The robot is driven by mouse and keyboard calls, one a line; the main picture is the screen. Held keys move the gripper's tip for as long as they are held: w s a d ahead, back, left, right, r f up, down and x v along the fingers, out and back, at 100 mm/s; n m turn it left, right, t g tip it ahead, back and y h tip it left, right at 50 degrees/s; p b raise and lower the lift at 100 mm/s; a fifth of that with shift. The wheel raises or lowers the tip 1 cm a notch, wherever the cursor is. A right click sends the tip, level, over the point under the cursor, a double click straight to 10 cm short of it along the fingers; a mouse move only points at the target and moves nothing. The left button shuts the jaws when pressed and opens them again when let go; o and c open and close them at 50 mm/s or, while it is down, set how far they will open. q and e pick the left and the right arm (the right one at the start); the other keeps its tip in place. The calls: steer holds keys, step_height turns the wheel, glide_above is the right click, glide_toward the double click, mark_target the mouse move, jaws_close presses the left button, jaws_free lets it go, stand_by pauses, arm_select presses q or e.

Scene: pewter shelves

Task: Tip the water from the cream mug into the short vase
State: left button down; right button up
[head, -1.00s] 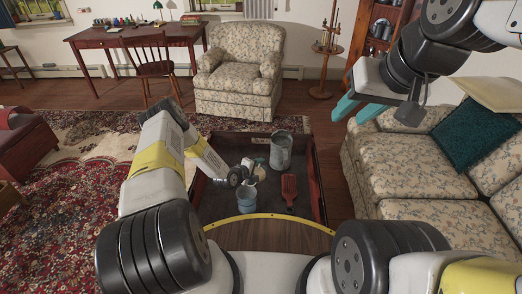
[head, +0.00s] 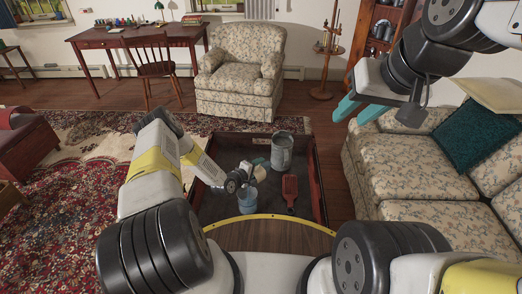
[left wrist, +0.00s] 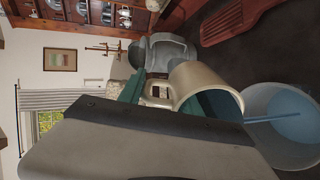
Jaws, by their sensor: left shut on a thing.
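The cream mug (head: 260,174) is held by my left gripper (head: 247,166), shut on it at the handle side. In the left wrist view the cream mug (left wrist: 196,82) is tipped, its mouth toward the short vase (left wrist: 297,150). A thin blue stream (left wrist: 272,118) runs from the mug's mouth into the vase, where blue water shows. In the head view the short vase (head: 248,202) stands on the tray-like table just below the mug, partly hidden by my gripper. My right gripper (head: 357,108) is open and empty, high over the sofa side.
A grey metal pitcher (head: 281,154) stands behind the mug, close by. A red slotted paddle-like thing (head: 290,190) lies to the right of the vase. The sunken table has a raised wooden rim (head: 320,190). Its left part is bare.

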arm_select(q)
steer(key=shift+s+a+r+t+h, duration=0.3)
steer(key=shift+s+r+t+h, duration=0.3)
steer(key=shift+t, duration=0.2)
stand_by(1.2)
steer(key=shift+s+a+r+t+h, duration=0.3)
steer(key=shift+s+a+t, duration=0.25)
steer(key=shift+s, duration=0.25)
steer(key=shift+s+a+r+t+h, duration=0.3)
steer(key=shift+s+a+t, duration=0.05)
steer(key=shift+s+t, duration=0.35)
steer(key=shift+s+a+r+t+h, duration=0.3)
steer(key=shift+s+a+t, duration=0.2)
steer(key=shift+s, duration=0.35)
stand_by(3.7)
